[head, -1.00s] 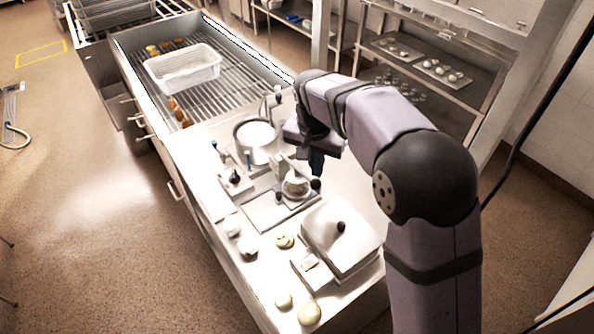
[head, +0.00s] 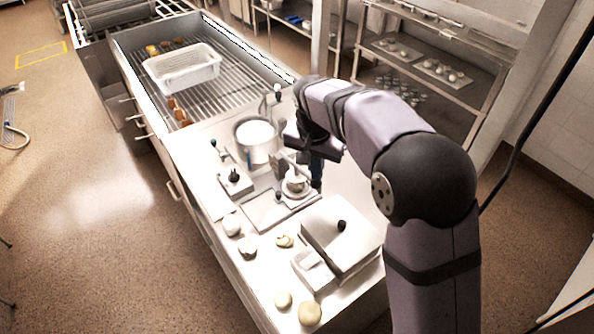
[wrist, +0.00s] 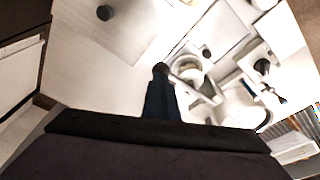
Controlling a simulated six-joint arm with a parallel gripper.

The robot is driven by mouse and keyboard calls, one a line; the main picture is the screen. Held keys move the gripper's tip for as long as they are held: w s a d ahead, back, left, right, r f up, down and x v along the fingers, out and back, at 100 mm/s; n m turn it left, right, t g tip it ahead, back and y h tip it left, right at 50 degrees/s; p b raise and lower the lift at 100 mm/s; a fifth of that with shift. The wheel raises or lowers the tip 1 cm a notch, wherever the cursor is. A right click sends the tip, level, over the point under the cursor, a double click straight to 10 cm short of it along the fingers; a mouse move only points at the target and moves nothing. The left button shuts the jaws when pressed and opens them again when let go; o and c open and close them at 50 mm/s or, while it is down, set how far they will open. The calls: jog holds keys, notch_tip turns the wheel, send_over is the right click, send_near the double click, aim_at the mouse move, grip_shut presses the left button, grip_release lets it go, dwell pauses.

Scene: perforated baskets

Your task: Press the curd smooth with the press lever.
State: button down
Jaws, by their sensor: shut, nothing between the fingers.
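The press (head: 297,186) is a small metal stand with a round cup, set on a flat plate on the counter; it also shows in the wrist view (wrist: 188,68). I cannot make out the curd's surface in the cup. A dark round knob (wrist: 160,67), apparently the press lever's end, shows right at my fingertips in the wrist view. My gripper (head: 317,182) is shut and empty, pointing down just right of the cup. Its dark blue fingers hide the knob in the head view; whether they touch it I cannot tell.
A pot of white liquid (head: 256,136) stands behind the press. A lidded white box (head: 340,240) with a black knob is in front. Small round pieces lie along the front counter. A white perforated basket (head: 182,70) sits on the rack at the back.

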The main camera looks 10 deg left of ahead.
jog(key=shift+f+b, duration=0.75)
jog(key=shift+f, duration=0.55)
jog(key=shift+r, duration=0.2)
jog(key=shift+r+p, duration=2.05)
jog(key=shift+r, duration=0.1)
notch_tip(320, 180, up, 5)
jog(key=p, duration=0.4)
